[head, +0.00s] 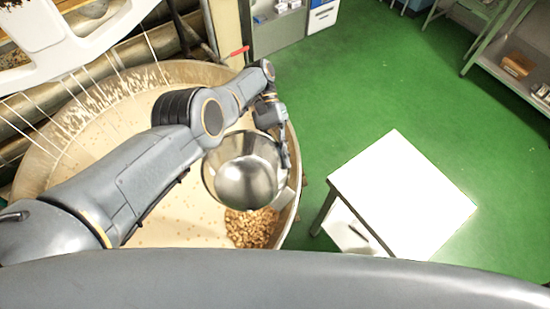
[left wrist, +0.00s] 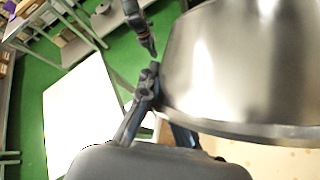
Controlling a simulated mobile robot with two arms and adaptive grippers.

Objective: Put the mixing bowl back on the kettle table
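The steel mixing bowl (head: 232,160) hangs tilted over the large kettle (head: 175,225); it looks empty. My left gripper (head: 283,150) is at the bowl's right rim. In the left wrist view the bowl (left wrist: 235,65) fills the upper right, and the fingers of my left gripper (left wrist: 165,105) are shut at its edge; the contact is partly hidden. The white-topped kettle table (head: 400,190) stands right of the kettle, with its top bare; it also shows in the left wrist view (left wrist: 75,120). A dark arm part at the top there seems mine; its finger state is unclear.
A heap of nuts (head: 250,228) lies in the kettle below the bowl. Thin rods and a white machine part (head: 75,45) cover its upper left. A shelf (head: 510,75) stands at the far right. Green floor (head: 370,95) is clear around the table.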

